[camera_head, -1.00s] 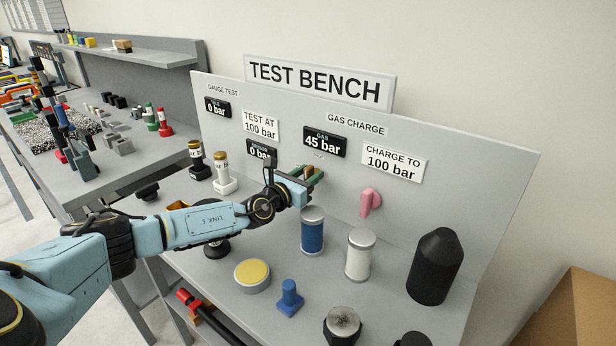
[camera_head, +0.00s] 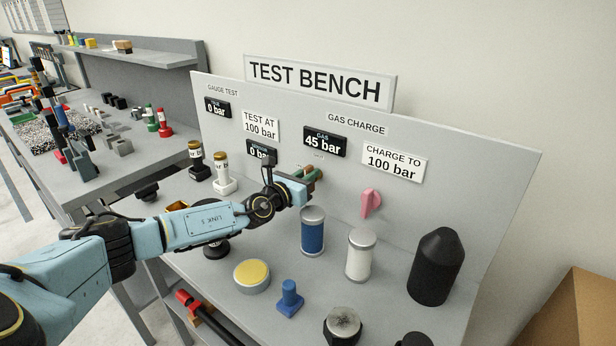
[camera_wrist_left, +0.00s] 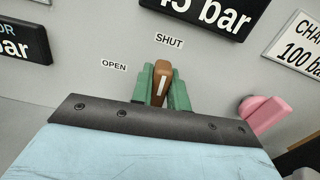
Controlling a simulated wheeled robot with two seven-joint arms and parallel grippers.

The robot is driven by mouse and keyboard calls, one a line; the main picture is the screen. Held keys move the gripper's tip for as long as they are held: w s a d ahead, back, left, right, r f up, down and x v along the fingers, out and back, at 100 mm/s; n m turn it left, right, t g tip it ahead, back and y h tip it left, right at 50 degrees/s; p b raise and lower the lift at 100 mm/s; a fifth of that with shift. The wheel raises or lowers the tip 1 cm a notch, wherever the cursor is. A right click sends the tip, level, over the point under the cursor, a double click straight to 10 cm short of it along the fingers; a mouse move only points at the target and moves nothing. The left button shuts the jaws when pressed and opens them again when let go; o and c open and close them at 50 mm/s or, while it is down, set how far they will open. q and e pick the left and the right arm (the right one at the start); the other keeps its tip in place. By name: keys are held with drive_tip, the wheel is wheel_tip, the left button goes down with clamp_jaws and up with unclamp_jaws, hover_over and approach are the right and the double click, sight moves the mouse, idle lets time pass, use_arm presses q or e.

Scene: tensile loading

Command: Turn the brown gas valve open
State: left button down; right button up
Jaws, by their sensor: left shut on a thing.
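The brown gas valve (camera_wrist_left: 161,84) is on the grey panel, between the green fingers of my left gripper (camera_wrist_left: 161,86). It has a white line and points up towards the SHUT label (camera_wrist_left: 169,41); the OPEN label (camera_wrist_left: 114,65) is to its left. In the head view my left gripper (camera_head: 310,175) is at the panel below the gas display (camera_head: 324,142), shut on the valve, which is mostly hidden there. The display reads 45 bar. A sign (camera_head: 394,163) says "CHARGE TO 100 bar". My right gripper is not in view.
A pink handle (camera_head: 371,203) is on the panel to the right. Below my gripper stand a blue cylinder (camera_head: 312,232) and a white cylinder (camera_head: 360,255). A yellow-topped disc (camera_head: 252,275) lies nearer.

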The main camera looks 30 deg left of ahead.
use_arm(q)
drive_tip(key=shift+a+f+n+b, duration=0.15)
drive_tip(key=shift+f+n+b, duration=0.1)
drive_tip(key=shift+n+b, duration=0.75)
drive_tip(key=n, duration=0.3)
drive_tip(key=shift+a+b, duration=0.2)
drive_tip(key=shift+b, duration=0.15)
drive_tip(key=n, duration=0.4)
drive_tip(key=f+n+p, duration=0.1)
drive_tip(key=n, duration=0.3)
drive_tip(key=a+n, duration=0.1)
drive_tip(key=n, duration=0.3)
drive_tip(key=shift+f, duration=0.2)
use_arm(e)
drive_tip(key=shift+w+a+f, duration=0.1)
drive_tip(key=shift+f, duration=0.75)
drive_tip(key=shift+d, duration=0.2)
use_arm(q)
drive_tip(key=c, duration=1.4)
unclamp_jaws()
drive_tip(key=shift+w, duration=0.1)
drive_tip(key=shift+o, duration=0.2)
